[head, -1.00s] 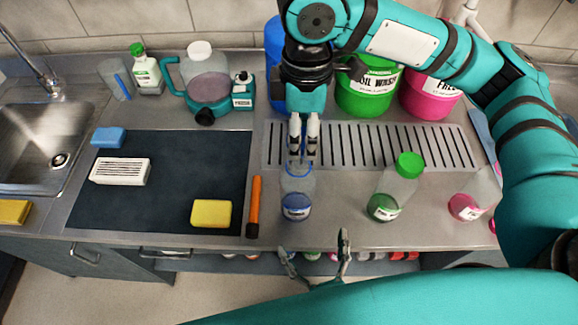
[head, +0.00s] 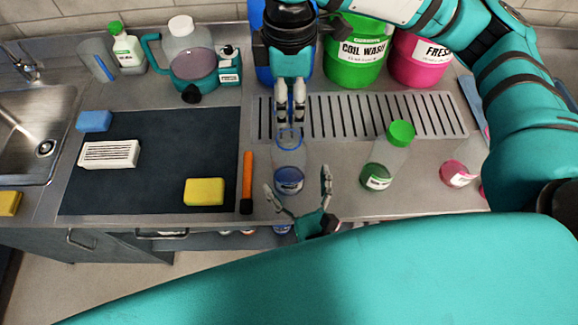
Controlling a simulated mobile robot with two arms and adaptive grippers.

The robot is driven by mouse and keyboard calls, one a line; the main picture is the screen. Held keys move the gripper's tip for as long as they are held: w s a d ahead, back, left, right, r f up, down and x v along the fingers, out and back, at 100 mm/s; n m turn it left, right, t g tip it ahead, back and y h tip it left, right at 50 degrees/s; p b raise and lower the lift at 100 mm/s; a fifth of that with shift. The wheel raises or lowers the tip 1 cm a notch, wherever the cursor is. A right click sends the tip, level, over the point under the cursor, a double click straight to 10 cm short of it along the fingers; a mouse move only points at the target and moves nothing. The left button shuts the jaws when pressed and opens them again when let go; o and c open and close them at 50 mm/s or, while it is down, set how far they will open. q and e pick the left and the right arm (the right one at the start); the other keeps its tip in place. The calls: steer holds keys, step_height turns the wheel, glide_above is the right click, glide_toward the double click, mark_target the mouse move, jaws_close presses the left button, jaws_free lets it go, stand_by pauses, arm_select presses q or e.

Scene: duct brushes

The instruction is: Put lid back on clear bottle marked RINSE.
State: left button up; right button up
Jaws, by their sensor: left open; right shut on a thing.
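A clear bottle (head: 289,180) with blue liquid stands upright near the counter's front; its label is too small to read. My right gripper (head: 290,120) points down directly over its mouth, shut on a small blue lid (head: 289,134) mostly hidden by the fingers. Whether the lid touches the bottle neck cannot be told. My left gripper (head: 297,182) is open and empty, fingers spread and pointing up toward the lower part of that bottle, at the counter's front edge. It does not appear closed on the bottle.
A green-capped bottle (head: 390,155) and a pink-liquid bottle (head: 462,165) stand to the right. An orange-handled tool (head: 247,180) and yellow sponge (head: 204,192) lie left. Behind are a slotted drain (head: 400,115), a green COIL WASH tub (head: 357,65) and a pink tub (head: 420,62).

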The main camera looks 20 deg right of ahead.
arm_select(q)
steer(key=w, duration=0.5)
steer(key=shift+w, duration=0.1)
arm_select(e)
steer(key=shift+w, duration=0.1)
arm_select(q)
steer(key=shift+c, duration=0.4)
steer(key=c, duration=1.7)
arm_select(e)
glide_above(290, 129)
steer(key=s, duration=0.2)
steer(key=shift+a+f, duration=0.2)
steer(key=shift+f, duration=1.1)
steer(key=shift+a+f, duration=0.15)
steer(key=shift+f, duration=1.1)
steer(key=shift+f, duration=0.85)
steer(key=shift+f, duration=0.55)
